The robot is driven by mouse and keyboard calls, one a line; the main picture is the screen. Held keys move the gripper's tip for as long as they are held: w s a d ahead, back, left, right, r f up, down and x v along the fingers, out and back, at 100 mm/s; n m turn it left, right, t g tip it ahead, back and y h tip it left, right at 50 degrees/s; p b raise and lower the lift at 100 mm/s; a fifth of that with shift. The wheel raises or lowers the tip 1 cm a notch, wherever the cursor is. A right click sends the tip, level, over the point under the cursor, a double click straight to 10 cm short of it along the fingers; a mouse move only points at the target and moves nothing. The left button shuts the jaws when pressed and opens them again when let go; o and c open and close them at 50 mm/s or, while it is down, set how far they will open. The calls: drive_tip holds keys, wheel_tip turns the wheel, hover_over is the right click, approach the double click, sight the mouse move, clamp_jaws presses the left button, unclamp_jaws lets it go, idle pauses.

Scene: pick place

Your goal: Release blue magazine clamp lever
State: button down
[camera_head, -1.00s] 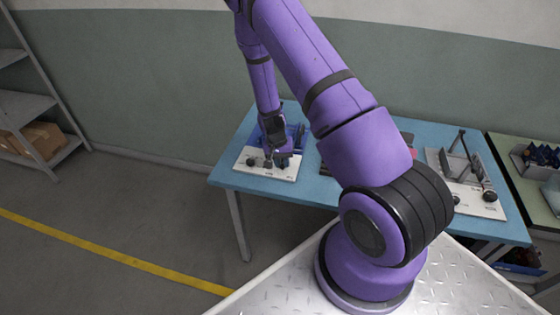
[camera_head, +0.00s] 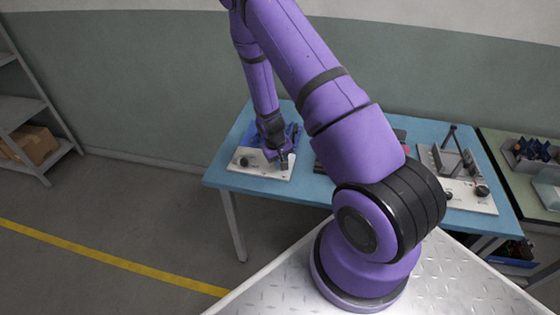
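The blue magazine (camera_head: 291,130) stands on a white base plate (camera_head: 246,170) at the left end of the blue table. A dark knob (camera_head: 244,161) sits on the plate's left part. My gripper (camera_head: 282,162) points down over the right part of this plate, close to the front of the blue magazine. The clamp lever cannot be made out clearly; my gripper and wrist cover much of that area. The fingers are too small and dark to show whether they are open or shut, or whether they touch anything.
The blue table (camera_head: 228,180) has a second white plate (camera_head: 478,201) with grey upright parts and dark knobs at its right. A green table (camera_head: 503,172) with bins adjoins on the right. A shelf with a cardboard box (camera_head: 36,145) stands far left.

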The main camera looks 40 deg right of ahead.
idle(0.3)
drive_tip(key=c, duration=1)
unclamp_jaws()
drive_tip(key=r, duration=0.3)
drive_tip(key=a+r, duration=0.1)
drive_tip(key=r, duration=0.3)
drive_tip(key=a+r, duration=0.1)
drive_tip(key=r, duration=0.2)
drive_tip(key=shift+w+r, duration=0.25)
drive_tip(key=shift+r, duration=0.05)
